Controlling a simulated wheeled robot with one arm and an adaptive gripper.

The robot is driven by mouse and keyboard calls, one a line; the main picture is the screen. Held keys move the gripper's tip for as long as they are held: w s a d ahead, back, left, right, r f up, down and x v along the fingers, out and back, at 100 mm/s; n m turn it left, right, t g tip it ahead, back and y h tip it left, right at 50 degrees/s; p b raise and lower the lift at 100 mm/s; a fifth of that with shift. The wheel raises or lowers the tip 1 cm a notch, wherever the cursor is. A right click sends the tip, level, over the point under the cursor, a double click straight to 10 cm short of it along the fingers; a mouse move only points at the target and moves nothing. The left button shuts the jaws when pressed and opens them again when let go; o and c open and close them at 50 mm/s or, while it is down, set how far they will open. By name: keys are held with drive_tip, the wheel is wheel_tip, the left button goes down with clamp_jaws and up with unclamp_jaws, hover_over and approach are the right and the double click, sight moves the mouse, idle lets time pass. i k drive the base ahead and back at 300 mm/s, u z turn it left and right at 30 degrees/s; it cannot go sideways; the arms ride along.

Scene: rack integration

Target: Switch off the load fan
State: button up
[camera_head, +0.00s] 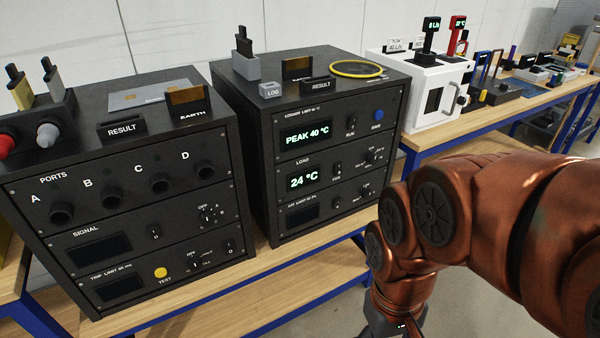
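The black rack unit (262,165) with the load panel stands on the wooden bench at the middle. Its load display (304,180) reads 24 °C and the display above (306,136) reads PEAK 40 °C. Beside the load display are a small rocker (338,167) and a rotary knob (372,156); their small labels are hard to read. A lower row has a dark display (303,215), a rocker (336,202) and another knob (365,191). No part is readably labelled fan. My gripper (400,329) hangs at the bottom edge, right of the unit, mostly cut off; its fingers are hidden.
A second black unit (120,215) with ports A to D stands at left. A white device (428,95) is at right on another bench (475,125) with several tools. Free space lies before the unit's right side.

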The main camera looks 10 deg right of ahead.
sight(338, 166)
drive_tip(key=k, duration=1.2)
drive_tip(key=z, duration=0.6)
drive_tip(key=i, duration=1.3)
drive_tip(key=u, duration=0.7)
